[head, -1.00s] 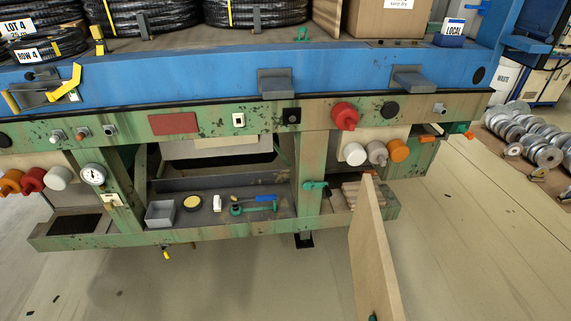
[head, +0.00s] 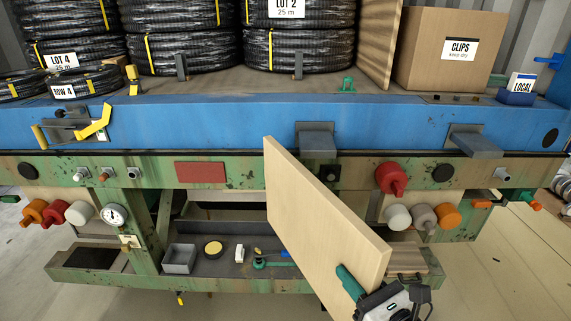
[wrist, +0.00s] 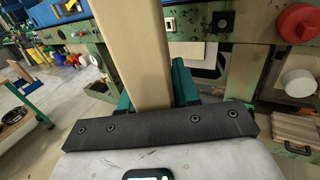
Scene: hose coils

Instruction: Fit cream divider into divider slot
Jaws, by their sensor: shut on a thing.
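The cream divider (head: 318,215) is a flat pale board. It stands tilted in front of the bench, its upper left corner over the blue front beam in the picture. My gripper (head: 352,285) is shut on its lower right part. In the wrist view the divider (wrist: 138,45) rises edge-on between the two green fingers of my gripper (wrist: 153,92). A small green bracket (head: 347,85) sits on the deck behind the beam; I cannot tell whether it belongs to the divider slot. No slot shows clearly.
Wrapped hose coils (head: 290,40) fill the deck's back left. Grey brackets (head: 316,138) and red knobs (head: 391,178) stick out from the bench front. The deck strip before the coils is mostly bare.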

